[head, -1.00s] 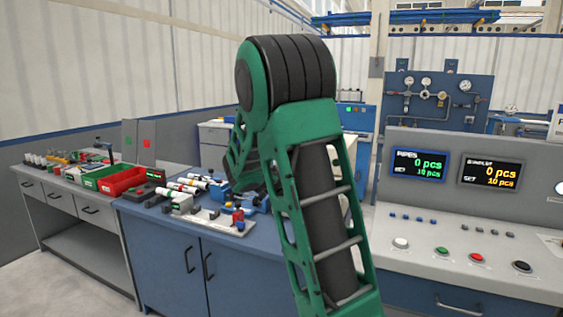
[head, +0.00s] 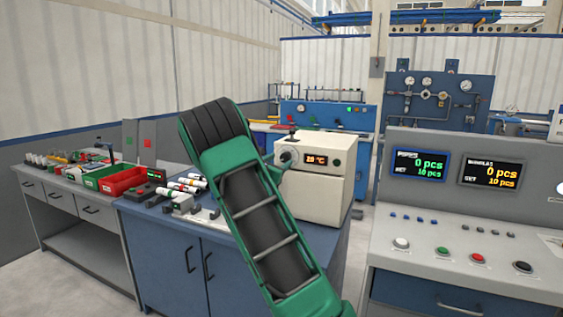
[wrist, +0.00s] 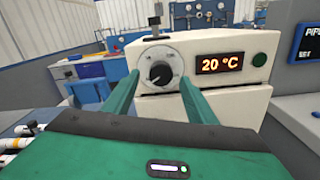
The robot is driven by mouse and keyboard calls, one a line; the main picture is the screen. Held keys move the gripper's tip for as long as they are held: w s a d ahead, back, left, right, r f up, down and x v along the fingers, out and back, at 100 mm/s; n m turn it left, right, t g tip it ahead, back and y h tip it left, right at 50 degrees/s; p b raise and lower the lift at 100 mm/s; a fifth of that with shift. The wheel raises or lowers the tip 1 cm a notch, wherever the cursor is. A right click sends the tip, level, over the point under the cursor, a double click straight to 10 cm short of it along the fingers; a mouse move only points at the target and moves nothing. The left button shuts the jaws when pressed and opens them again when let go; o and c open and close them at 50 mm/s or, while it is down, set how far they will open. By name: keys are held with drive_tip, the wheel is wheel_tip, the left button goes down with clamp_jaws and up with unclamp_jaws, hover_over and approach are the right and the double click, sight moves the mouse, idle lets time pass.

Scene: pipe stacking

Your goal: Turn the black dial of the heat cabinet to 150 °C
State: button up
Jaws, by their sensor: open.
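The heat cabinet (head: 325,190) is a cream box on the blue bench; it also fills the upper part of the wrist view (wrist: 235,90). Its lit display (wrist: 220,64) reads 20 °C. The black dial (wrist: 159,73) sits on a pale round scale left of the display; the scale's marks are too small to read. My gripper (wrist: 159,80) is open, with one green finger to the left and one to the right of the dial in the wrist view. Whether the fingers touch the dial or cabinet cannot be told. In the head view my arm hides most of the gripper.
A green button (wrist: 260,60) is right of the display. A small black item (wrist: 154,22) stands on the cabinet top. The blue bench (head: 160,230) holds white pipes and fittings left of my arm. A grey control console (head: 450,230) stands at the right.

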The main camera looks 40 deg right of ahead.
sight(284, 157)
drive_tip(key=shift+x, duration=2.2)
drive_tip(key=c, duration=1.1)
drive_tip(key=shift+o, duration=0.2)
drive_tip(key=shift+w+a, duration=0.1)
